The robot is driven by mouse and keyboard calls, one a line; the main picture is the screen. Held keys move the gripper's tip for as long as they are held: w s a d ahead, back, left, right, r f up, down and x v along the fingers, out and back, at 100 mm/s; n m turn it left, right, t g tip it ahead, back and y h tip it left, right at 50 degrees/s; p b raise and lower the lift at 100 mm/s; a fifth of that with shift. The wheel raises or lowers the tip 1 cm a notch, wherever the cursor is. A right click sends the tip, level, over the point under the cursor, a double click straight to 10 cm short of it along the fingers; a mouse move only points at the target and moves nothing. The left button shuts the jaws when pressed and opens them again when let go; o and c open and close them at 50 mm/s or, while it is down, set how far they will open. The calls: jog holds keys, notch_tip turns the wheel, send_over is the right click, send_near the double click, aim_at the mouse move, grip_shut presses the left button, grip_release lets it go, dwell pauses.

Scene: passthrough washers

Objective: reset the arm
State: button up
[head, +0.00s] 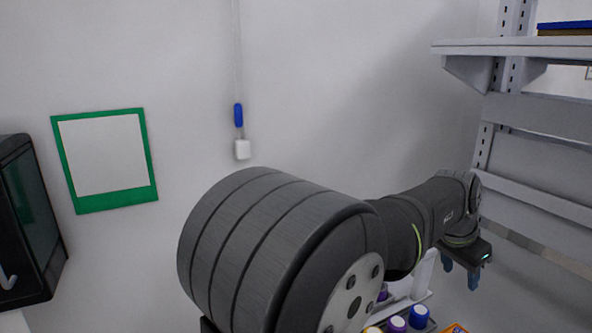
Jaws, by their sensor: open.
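My arm crosses the lower middle of the head view, with its large dark grey joint close to the camera. My gripper (460,278) is at the right end of the arm, pointing down, with bluish fingertips. Its jaws are open and nothing shows between them. It is to the right of several capped bottles (419,317) at the bottom edge, apart from them in the picture. The lower parts of the bottles are cut off or hidden.
A white shelf (520,47) on a slotted upright stands at the upper right, above my gripper. A black device (25,225) is at the left edge. An orange item (455,329) shows at the bottom.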

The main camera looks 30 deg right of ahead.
jog(key=w+a+r, duration=0.1)
jog(key=w+a, duration=0.1)
jog(key=w, duration=0.6)
jog(key=shift+r, duration=0.15)
